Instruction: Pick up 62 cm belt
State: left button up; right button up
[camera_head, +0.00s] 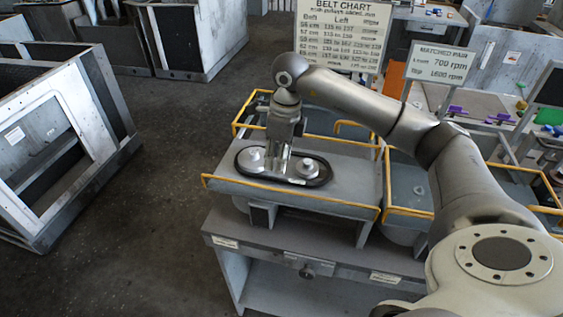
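A dark oval loop (329,173), which looks like a belt, runs around two pale round pulleys on top of the grey housing. The left pulley (252,155) and the right pulley (309,168) both show. No length mark is readable on the loop, so I cannot tell whether it is the 62 cm belt. My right gripper (277,168) points down between the two pulleys, at or just above the loop. Its fingertips are small and partly merged with the parts behind, so its opening and any contact are unclear. My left gripper is not in view.
Yellow rails (290,197) edge the housing on a grey bench (300,251). A belt chart (342,34) and a matched pair sign (440,63) stand behind. Grey frames (62,130) stand at left, with open floor (165,160) between.

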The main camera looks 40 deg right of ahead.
aim_at(277, 178)
jog(key=shift+f, duration=0.3)
notch_tip(277, 178, down, 4)
jog(key=p, duration=0.3)
jog(key=shift+s+f, duration=0.1)
jog(key=shift+f, duration=0.55)
grip_shut()
